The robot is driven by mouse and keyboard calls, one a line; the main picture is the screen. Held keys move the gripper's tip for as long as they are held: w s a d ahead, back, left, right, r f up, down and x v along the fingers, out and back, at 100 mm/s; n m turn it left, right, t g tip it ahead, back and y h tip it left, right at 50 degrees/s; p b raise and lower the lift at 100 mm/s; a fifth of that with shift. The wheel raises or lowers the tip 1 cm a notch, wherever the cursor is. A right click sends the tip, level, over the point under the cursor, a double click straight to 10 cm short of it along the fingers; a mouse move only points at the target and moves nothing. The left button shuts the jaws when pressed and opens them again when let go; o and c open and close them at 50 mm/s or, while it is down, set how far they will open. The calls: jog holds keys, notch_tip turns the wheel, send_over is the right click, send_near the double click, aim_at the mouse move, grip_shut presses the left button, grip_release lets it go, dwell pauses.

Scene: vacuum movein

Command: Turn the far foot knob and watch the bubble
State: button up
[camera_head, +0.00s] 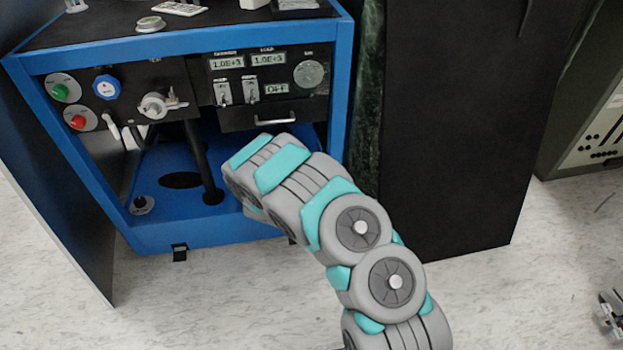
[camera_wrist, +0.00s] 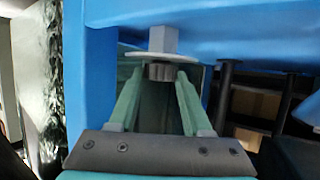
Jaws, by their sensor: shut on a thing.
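In the wrist view, the foot knob (camera_wrist: 160,71) is a small dark ribbed cylinder under a white disc and a pale hex stem, below the blue frame (camera_wrist: 215,18). My gripper (camera_wrist: 158,76) has its two pale green fingers on either side of the knob, shut on it. In the head view my own arm hides the gripper and this knob. The blue-framed rack (camera_head: 345,90) stands upright on the floor. A small round silvery piece (camera_head: 150,24) sits on its top; I cannot tell whether it is the level, and no bubble can be made out.
A tall black panel (camera_head: 450,120) stands close on the rack's right, and a dark side panel (camera_head: 45,170) on its left. A black foot bracket (camera_head: 180,252) shows at the rack's front bottom edge. The pale floor (camera_head: 530,270) is mostly clear at right.

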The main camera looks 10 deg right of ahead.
grip_shut()
jog(key=shift+a+r+m+p, duration=0.15)
jog(key=shift+m+p, duration=0.15)
jog(key=shift+p, duration=0.25)
